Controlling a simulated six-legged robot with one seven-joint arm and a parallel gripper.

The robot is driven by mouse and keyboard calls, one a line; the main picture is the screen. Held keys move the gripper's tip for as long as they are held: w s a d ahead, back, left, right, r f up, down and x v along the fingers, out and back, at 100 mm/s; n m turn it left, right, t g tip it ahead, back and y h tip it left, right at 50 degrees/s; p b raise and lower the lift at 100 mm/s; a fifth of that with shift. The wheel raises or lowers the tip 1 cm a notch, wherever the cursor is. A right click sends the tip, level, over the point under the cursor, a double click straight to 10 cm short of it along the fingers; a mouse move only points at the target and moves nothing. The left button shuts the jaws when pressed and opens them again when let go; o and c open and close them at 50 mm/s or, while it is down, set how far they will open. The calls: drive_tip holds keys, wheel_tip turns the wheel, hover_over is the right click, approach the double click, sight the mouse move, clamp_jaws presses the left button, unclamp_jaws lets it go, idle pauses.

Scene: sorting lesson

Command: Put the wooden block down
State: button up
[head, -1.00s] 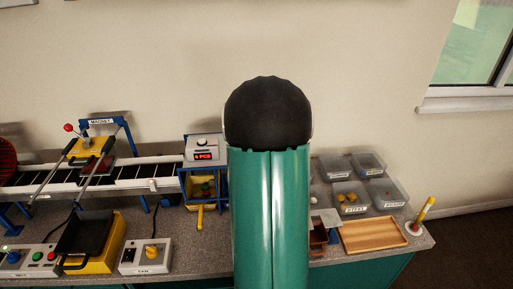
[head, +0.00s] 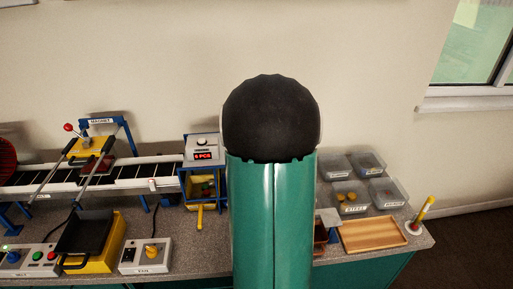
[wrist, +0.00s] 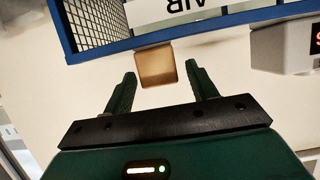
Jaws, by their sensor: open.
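The wooden block (wrist: 156,65) shows in the wrist view as a light tan square with a darker rim. It lies at and just beyond my fingertips, with a gap to the finger on each side. My gripper (wrist: 160,72) is open, its two dark green fingers apart. What the block rests on cannot be made out. In the head view my own green arm fills the middle, hiding my gripper and the block.
In the wrist view a blue frame with mesh (wrist: 97,22) and an upside-down AIR sign (wrist: 178,8) lie close beyond the block. The head view shows a conveyor (head: 130,180) at left, a wooden tray (head: 372,235) and several clear bins (head: 350,197) at right.

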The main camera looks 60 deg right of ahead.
drive_tip(key=v, duration=0.9)
drive_tip(key=w+a+r+n+y, duration=0.2)
drive_tip(key=w+a+r+y, duration=0.1)
drive_tip(key=a, duration=0.7)
drive_tip(key=w+a+r+n+y, duration=0.2)
drive_tip(key=w+a+y, duration=0.15)
drive_tip(key=a, duration=0.75)
drive_tip(key=s+a+r+n+g+y, duration=0.1)
drive_tip(key=s+a, duration=0.4)
drive_tip(key=a, duration=0.5)
drive_tip(key=s+a+r+n+g+y, duration=0.2)
drive_tip(key=s+a+n, duration=0.2)
drive_tip(key=a, duration=0.5)
drive_tip(key=shift+s+a+r+n+y, duration=0.15)
drive_tip(key=shift+s+a+n+y, duration=0.25)
drive_tip(key=shift+s, duration=0.1)
